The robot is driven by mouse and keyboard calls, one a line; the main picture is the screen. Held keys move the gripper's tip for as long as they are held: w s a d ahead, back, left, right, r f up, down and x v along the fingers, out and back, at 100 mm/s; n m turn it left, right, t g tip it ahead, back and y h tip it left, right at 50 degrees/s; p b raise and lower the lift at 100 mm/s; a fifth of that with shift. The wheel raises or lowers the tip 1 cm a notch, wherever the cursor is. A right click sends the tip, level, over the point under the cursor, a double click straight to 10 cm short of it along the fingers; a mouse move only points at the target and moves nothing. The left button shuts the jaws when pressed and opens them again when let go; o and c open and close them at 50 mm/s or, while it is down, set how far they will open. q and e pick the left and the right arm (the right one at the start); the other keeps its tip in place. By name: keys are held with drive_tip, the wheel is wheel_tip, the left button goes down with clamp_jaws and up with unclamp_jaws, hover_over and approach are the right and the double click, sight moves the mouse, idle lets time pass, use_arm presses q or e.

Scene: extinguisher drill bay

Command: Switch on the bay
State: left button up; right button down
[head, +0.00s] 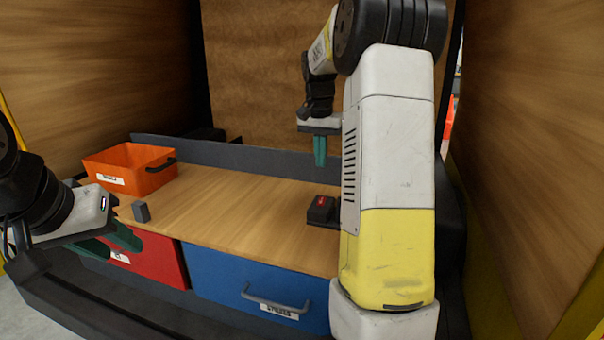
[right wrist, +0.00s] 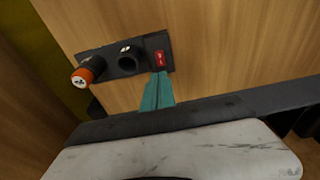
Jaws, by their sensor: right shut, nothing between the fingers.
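A black control panel is mounted on the wooden bench; its end with a red rocker switch (head: 321,203) shows beside my right arm in the head view. My left gripper (head: 124,243) is open and empty, low at the left by the red drawer.
An orange bin (head: 131,169) stands at the bench's back left. A small grey block (head: 141,211) is at the left front edge. A red drawer (head: 160,262) and a blue drawer (head: 235,285) with a handle are below. The bench top (head: 235,205) is otherwise clear. Wooden walls enclose both sides.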

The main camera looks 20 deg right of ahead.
sight(323, 198)
drive_tip(key=shift+s+a+r, duration=0.1)
drive_tip(key=shift+r, duration=0.7)
drive_tip(key=shift+w+d+r, duration=0.1)
drive_tip(key=shift+w+d, duration=0.25)
drive_tip(key=shift+w, duration=0.15)
drive_tip(key=f, duration=0.4)
drive_tip(key=w+d+f, duration=0.1)
drive_tip(key=f, duration=0.9)
drive_tip(key=shift+w+d, duration=0.2)
drive_tip(key=shift+w, duration=0.15)
